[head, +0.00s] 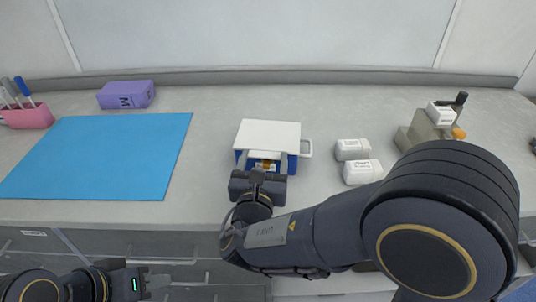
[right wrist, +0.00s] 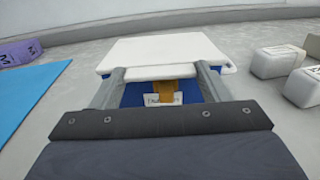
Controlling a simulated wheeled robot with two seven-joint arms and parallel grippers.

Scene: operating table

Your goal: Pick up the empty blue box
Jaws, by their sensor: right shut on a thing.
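The blue box (head: 240,158) stands on the table's middle with a white lid (head: 268,133) and a white handle on its right side. The lid hides the inside, so I cannot tell whether it is empty. In the right wrist view its blue front (right wrist: 133,95) shows a brown latch and a white label. My right gripper (head: 264,166) is at the near side of the box, shut on it, with its fingers at either side of the latch. My left gripper (head: 150,283) is low at the left, in front of the table and away from the box; its finger gap is unclear.
A blue mat (head: 110,155) lies at left, with a purple box (head: 126,95) behind it and a pink tool holder (head: 28,116) beyond. Two white packages (head: 352,149) stand right of the box. A beige device (head: 425,130) is further right.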

